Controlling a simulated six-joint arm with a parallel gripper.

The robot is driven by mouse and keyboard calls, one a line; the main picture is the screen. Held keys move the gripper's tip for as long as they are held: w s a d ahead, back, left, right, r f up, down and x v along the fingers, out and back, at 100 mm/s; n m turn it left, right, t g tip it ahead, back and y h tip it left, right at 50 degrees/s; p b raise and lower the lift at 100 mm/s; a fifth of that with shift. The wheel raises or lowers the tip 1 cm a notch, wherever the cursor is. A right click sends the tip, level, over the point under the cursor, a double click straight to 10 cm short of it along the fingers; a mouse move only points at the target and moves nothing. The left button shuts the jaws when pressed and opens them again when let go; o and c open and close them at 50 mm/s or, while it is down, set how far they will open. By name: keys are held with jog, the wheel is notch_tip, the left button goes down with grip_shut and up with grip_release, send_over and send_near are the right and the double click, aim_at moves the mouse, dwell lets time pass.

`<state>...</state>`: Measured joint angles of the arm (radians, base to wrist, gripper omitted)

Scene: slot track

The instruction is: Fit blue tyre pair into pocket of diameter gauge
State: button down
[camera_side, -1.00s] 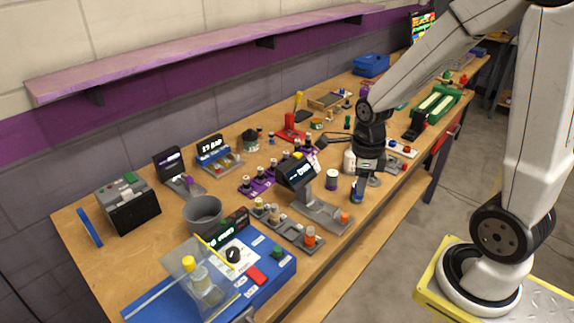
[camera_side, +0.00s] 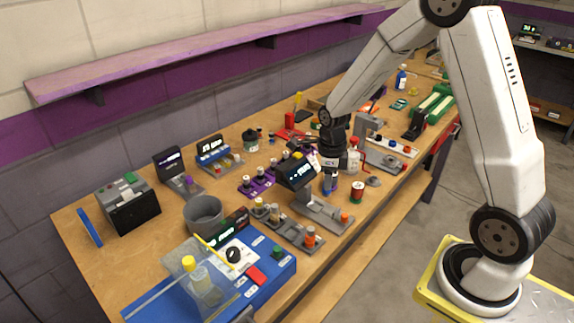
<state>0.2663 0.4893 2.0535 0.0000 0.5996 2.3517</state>
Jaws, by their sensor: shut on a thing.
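My gripper (camera_side: 330,174) is in the middle of the bench, pointing down, and is shut on a small dark-blue piece, which I take to be the blue tyre pair (camera_side: 330,187). The piece is small and partly covered by the fingers. I cannot tell whether it touches the bench. A grey stand with a lit dark display, probably the diameter gauge (camera_side: 320,210), is just left of and in front of my gripper. Its flat base runs to the right, with an orange piece at the end. I cannot make out its pocket.
A red can (camera_side: 357,191) and a white bottle with a red cap (camera_side: 353,157) stand close to the right of my gripper. A grey tray (camera_side: 290,232) with several small parts lies in front of the stand. A grey bin (camera_side: 204,214) and blue board (camera_side: 262,282) are further left.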

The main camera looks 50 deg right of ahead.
jog(key=shift+w+d+f, duration=0.2)
jog(key=shift+w+f, duration=0.6)
jog(key=shift+f, duration=0.15)
jog(key=shift+w+d+f, duration=0.15)
jog(key=shift+w+f, duration=0.65)
jog(key=shift+f, duration=0.15)
jog(key=shift+f, duration=0.1)
jog(key=shift+w+f, duration=0.25)
jog(key=shift+f, duration=1.5)
jog(key=shift+f, duration=0.15)
jog(key=shift+c, duration=2.2)
grip_release()
notch_tip(320, 180, up, 12)
